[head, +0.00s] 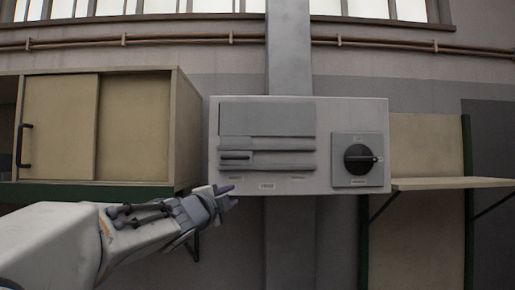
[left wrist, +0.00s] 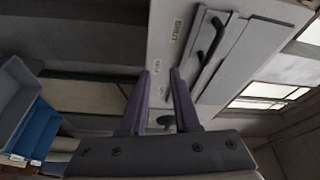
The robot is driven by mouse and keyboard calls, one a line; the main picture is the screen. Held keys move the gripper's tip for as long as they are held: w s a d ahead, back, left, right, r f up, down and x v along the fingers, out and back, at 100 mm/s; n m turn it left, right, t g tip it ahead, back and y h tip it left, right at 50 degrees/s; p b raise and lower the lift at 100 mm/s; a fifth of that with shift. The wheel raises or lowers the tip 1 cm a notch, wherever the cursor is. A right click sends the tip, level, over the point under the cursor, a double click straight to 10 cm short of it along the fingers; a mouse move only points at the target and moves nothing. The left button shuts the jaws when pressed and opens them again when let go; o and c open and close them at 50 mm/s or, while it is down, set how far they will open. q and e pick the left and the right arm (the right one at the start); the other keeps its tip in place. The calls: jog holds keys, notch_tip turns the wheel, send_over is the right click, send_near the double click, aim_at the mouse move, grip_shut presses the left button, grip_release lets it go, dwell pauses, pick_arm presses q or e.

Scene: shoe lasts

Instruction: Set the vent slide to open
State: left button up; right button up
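The vent slide is a dark handle (head: 236,156) at the left end of a slot in a grey wall panel (head: 350,112). In the left wrist view the black handle (left wrist: 211,38) sits beside a label reading SHUT (left wrist: 177,31). Another small label (head: 300,177) is below the slot's right end, too small to read. My left gripper (head: 229,194) is at the panel's lower left edge, below the handle and apart from it. In the left wrist view its two fingers (left wrist: 159,72) are spread with nothing held. My right gripper is not in view.
A rotary switch (head: 360,158) with a black knob is on the panel's right side. A cabinet (head: 130,125) with sliding doors stands close left of the panel. A shelf (head: 450,183) projects at the right. Blue bins (left wrist: 35,130) show in the left wrist view.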

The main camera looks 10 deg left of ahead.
aim_at(235, 158)
pick_arm(q)
jog(key=a+r+m+t+h+p, duration=0.1)
jog(key=a+r+m, duration=0.25)
jog(key=r, duration=0.45)
jog(key=shift+m, duration=0.25)
jog(key=w+p, duration=0.1)
jog(key=w, duration=0.1)
jog(key=w+d+r+p, duration=0.1)
jog(key=w+p, duration=0.1)
jog(key=w, duration=0.1)
jog(key=w+p, duration=0.1)
jog(key=w, duration=0.2)
jog(key=shift+w+d+r, duration=0.2)
jog(key=shift+d+r, duration=0.05)
jog(key=shift+w+p, duration=0.35)
jog(key=shift+w, duration=0.15)
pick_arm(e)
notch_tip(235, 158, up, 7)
pick_arm(q)
grip_shut()
jog(key=shift+f, duration=0.1)
